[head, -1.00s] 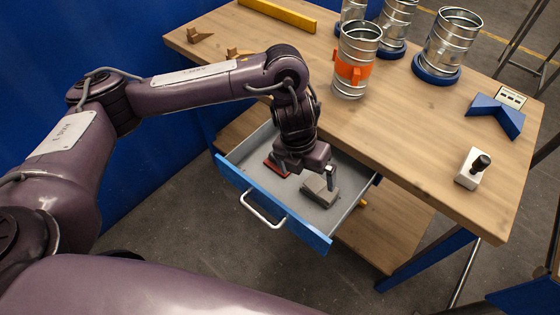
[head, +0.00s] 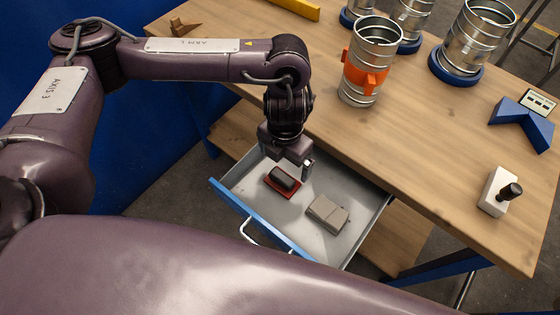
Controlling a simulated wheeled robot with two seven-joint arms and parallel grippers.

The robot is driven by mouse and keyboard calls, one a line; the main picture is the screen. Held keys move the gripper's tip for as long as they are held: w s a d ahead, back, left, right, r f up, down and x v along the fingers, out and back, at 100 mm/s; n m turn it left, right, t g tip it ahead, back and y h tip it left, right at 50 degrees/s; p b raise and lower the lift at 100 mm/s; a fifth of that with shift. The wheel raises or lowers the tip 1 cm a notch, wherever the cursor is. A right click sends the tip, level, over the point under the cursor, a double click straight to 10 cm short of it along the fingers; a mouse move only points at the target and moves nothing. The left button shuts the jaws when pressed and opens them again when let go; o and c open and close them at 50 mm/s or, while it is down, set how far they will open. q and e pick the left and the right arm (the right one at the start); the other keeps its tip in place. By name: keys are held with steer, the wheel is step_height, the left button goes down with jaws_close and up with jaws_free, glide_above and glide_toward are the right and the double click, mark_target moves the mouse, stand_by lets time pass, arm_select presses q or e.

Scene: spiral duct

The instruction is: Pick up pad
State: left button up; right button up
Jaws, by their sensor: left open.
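An open drawer (head: 233,197) with a blue front and grey floor holds two pad-like items. One is a flat red pad with a dark rounded grip (head: 283,181), on the left. The other is a grey block with a seam across it (head: 328,214), on the right. I cannot tell which one is the pad. My right gripper is not in view.
The wooden table (head: 420,130) stands above the drawer. On it are a metal duct with an orange clamp (head: 368,62), more ducts on blue bases (head: 470,38), a blue angled block (head: 522,122) and a white box with a black knob (head: 498,192). The table's middle is clear.

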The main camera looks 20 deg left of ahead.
mark_target(282, 177)
arm_select(q)
steer(key=f, duration=0.1)
steer(key=s+f, duration=0.1)
steer(key=f, duration=0.2)
steer(key=shift+s+f, duration=0.15)
steer(key=shift+s, duration=0.15)
steer(key=shift+w+a+f, duration=0.1)
steer(key=shift+f, duration=1.4)
steer(key=c, duration=1)
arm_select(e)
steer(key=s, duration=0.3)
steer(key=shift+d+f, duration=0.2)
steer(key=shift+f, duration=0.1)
arm_select(q)
steer(key=shift+r, duration=0.15)
steer(key=shift+c, duration=0.2)
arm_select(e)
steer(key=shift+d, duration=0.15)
arm_select(q)
steer(key=shift+r, duration=0.25)
step_height(282, 177, up, 19)
steer(key=p, duration=0.2)
steer(key=shift+r, duration=0.15)
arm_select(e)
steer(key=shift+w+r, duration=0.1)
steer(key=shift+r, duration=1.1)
